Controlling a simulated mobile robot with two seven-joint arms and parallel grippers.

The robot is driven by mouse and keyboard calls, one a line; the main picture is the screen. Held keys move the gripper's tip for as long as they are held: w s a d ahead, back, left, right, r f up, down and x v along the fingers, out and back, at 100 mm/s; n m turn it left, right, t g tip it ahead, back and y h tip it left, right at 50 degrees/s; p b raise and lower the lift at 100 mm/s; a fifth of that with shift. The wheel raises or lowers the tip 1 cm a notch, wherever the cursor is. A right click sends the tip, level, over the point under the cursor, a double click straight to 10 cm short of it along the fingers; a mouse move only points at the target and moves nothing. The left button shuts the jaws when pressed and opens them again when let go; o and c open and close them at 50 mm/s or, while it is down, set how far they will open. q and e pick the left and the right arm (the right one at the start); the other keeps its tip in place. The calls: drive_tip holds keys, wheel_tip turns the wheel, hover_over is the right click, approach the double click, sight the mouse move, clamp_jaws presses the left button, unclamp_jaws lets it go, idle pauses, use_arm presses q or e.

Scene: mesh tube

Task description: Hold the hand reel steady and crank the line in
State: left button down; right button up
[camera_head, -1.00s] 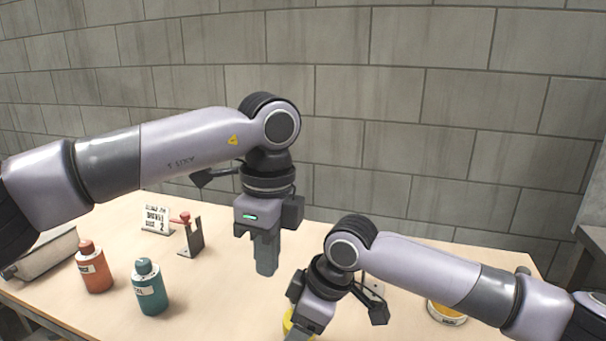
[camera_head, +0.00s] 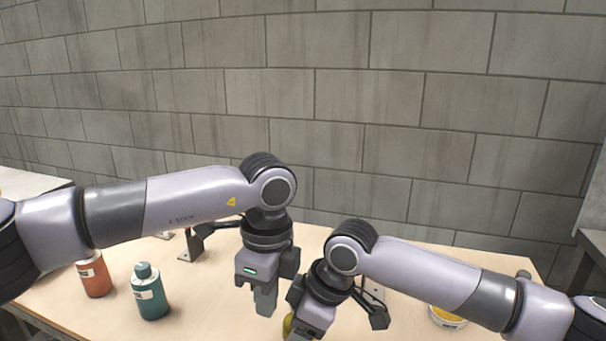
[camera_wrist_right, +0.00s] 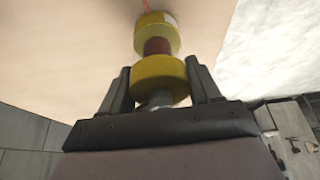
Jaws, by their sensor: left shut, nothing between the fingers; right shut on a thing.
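The hand reel (camera_wrist_right: 160,72) has yellow flanges and a reddish-brown core, with a thin red line (camera_wrist_right: 146,6) running from its far end. It sits between the fingers of my right gripper (camera_wrist_right: 160,85), which is shut on it. In the head view, only a bit of the yellow reel (camera_head: 288,324) shows behind my right gripper at the bottom edge. My left gripper (camera_head: 264,303) points down, shut and empty, just left of the reel and apart from my right gripper in the picture. The reel's crank cannot be made out.
An orange bottle (camera_head: 95,277) and a teal bottle (camera_head: 151,295) stand on the wooden table (camera_head: 205,300) at left. A dark bracket (camera_head: 188,245) is partly hidden behind my left arm. A yellow round container (camera_head: 446,316) lies at right, below my right arm. A block wall (camera_head: 400,100) stands behind.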

use_arm(q)
drive_tip(key=shift+d, duration=0.65)
idle(0.9)
drive_tip(key=shift+w, duration=0.3)
drive_tip(key=shift+w+d, duration=0.15)
drive_tip(key=shift+w, duration=0.4)
drive_tip(key=shift+w+d, duration=0.15)
drive_tip(key=shift+w, duration=0.4)
drive_tip(key=shift+w+d, duration=0.3)
drive_tip(key=shift+d, duration=0.05)
wheel_tip(320, 180, up, 6)
drive_tip(key=shift+w+a, duration=0.25)
drive_tip(key=shift+a, duration=0.05)
idle(0.7)
